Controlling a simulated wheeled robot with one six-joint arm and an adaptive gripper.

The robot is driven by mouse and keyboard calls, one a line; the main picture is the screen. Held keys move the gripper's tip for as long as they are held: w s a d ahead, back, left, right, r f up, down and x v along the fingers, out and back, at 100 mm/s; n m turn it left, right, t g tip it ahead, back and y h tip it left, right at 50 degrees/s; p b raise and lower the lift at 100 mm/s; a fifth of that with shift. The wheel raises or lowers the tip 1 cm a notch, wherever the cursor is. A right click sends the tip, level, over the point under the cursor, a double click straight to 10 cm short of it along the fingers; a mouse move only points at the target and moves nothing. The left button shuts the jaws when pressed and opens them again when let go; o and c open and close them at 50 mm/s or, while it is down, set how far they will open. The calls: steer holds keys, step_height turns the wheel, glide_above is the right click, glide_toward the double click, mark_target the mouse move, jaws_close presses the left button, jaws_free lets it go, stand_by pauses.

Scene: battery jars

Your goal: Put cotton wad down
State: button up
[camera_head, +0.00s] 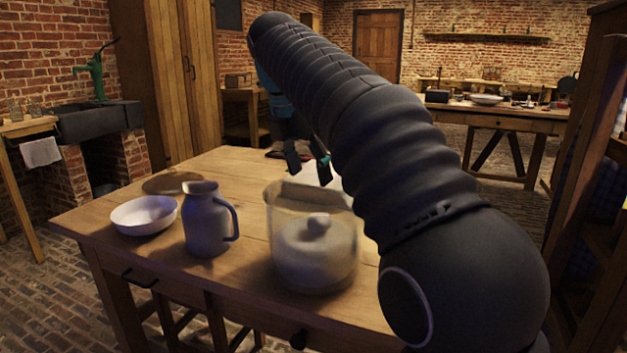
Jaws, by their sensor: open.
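My gripper (306,160) is over the far side of the wooden table (235,165), seen past my dark ribbed arm. Its two dark fingers point down and stand apart, with nothing visible between them. I cannot make out a cotton wad for certain. A pale flat patch (318,177) lies just below and beyond the jar's rim line, partly hidden by my arm, and I cannot tell what it is. A large clear glass jar (283,215) stands at the table's near right. A pale rounded form with a knob (312,248) shows through its wall.
A grey jug (204,225) and a white bowl (144,215) stand left of the jar. A flat round brown thing (170,183) lies behind them. Another table (497,112) stands at the back right.

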steer(key=shift+s+a+r, duration=0.1)
steer(key=shift+s+r, duration=0.05)
steer(key=shift+r, duration=0.3)
steer(key=s+d+m, duration=0.1)
steer(key=d+m, duration=0.1)
steer(key=s+d+f+m, duration=0.1)
steer(key=s+d+m, duration=0.1)
steer(key=d, duration=0.1)
steer(key=s+d+f+m, duration=0.1)
steer(key=s+d+m, duration=0.1)
steer(key=d+m, duration=0.1)
steer(key=shift+s+f+t+y, duration=0.15)
steer(key=shift+t+y, duration=0.15)
steer(key=s+d+f+m+t, duration=0.1)
steer(key=s+d+f+m, duration=0.4)
steer(key=s+f+m, duration=0.5)
steer(key=s+d+f+m+t+y, duration=0.1)
steer(key=s+d+f+m, duration=0.4)
steer(key=s+f+m, duration=0.5)
steer(key=shift+s+d+f+m+y, duration=0.2)
steer(key=shift+d+f+m+y, duration=0.15)
steer(key=shift+f, duration=0.45)
